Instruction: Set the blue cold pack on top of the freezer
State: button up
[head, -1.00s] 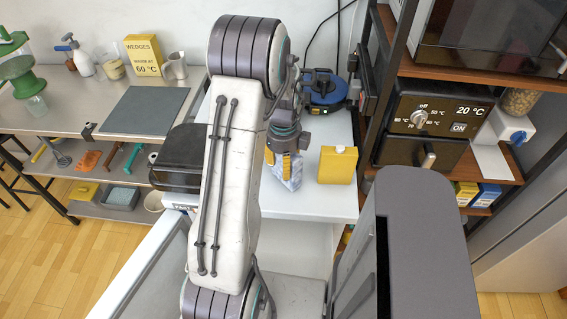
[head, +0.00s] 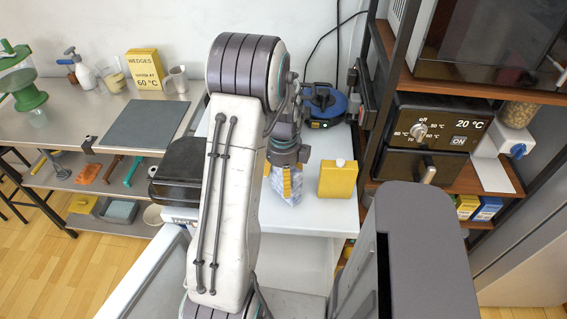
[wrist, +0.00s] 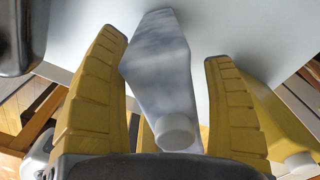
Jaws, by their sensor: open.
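The cold pack (head: 287,191), pale blue and white with a white cap, is at the white freezer top (head: 312,216), near its front edge. In the wrist view the pack (wrist: 162,88) lies between the two yellow fingers of my gripper (wrist: 167,50). A gap shows beside the right finger; the left finger is very near the pack, and I cannot tell if it touches. My gripper (head: 282,180) is open and points down around the pack in the head view. My arm hides part of the freezer, and the pack's contact with the top is hard to see.
A yellow capped container (head: 338,179) stands just right of the pack, also in the wrist view (wrist: 262,112). A black box (head: 178,170) is on the left. A blue round device (head: 322,103) is behind. A shelf with an oven (head: 428,140) stands at the right.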

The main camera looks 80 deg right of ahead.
notch_tip(320, 180, up, 11)
jog(key=shift+r, duration=0.2)
dwell(0.3)
dwell(0.4)
grip_shut()
dwell(0.6)
dwell(1.3)
